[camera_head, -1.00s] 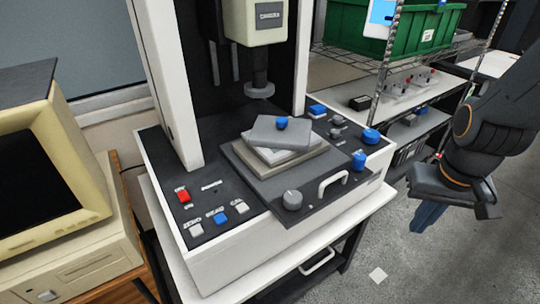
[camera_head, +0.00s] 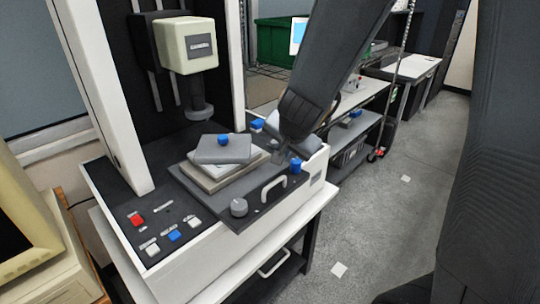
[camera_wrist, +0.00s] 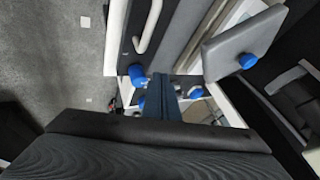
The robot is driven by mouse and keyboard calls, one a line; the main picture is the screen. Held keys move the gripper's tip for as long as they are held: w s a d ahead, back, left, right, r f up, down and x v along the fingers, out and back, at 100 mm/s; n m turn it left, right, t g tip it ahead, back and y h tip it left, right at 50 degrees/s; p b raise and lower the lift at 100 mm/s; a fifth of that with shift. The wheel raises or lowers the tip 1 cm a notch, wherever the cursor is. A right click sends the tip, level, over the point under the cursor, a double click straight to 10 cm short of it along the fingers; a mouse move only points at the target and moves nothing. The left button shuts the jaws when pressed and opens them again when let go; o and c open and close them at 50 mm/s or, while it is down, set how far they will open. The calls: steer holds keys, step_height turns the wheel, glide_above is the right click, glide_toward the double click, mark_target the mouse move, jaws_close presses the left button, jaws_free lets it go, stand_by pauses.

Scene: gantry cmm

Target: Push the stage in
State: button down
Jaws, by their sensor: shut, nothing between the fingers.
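The stage (camera_head: 258,205) is a dark flat plate on the measuring machine's base, with its front edge jutting past the base's front. In the wrist view the shut fingers (camera_wrist: 167,92) point toward the stage's side, beside the blue knob (camera_wrist: 137,75), with the handle (camera_wrist: 148,28) above left. Contact cannot be told.
The probe head (camera_head: 190,45) hangs above and behind the stack. Red, blue and white buttons (camera_head: 174,236) sit at the base's front left. A computer (camera_head: 40,250) stands at left. Shelves (camera_head: 345,130) stand behind at right. Grey floor on the right is open.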

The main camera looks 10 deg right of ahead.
steer(key=b, duration=0.6)
glide_toward(270, 166)
steer(key=shift+m, duration=0.3)
steer(key=d+f, duration=0.1)
steer(key=w+f, duration=0.1)
steer(key=w+d+f, duration=0.1)
steer(key=f, duration=0.1)
steer(key=shift+d+f, duration=0.1)
steer(key=shift+d, duration=0.25)
steer(key=shift+w+a+p, duration=0.35)
steer(key=shift+w+p, duration=0.15)
steer(key=shift+w, duration=0.1)
steer(key=shift+w+a+p, duration=0.4)
steer(key=shift+w+p, duration=0.05)
steer(key=shift+w, duration=0.2)
steer(key=shift+w+a+p, duration=0.3)
steer(key=shift+w+a, duration=0.1)
steer(key=shift+w, duration=0.15)
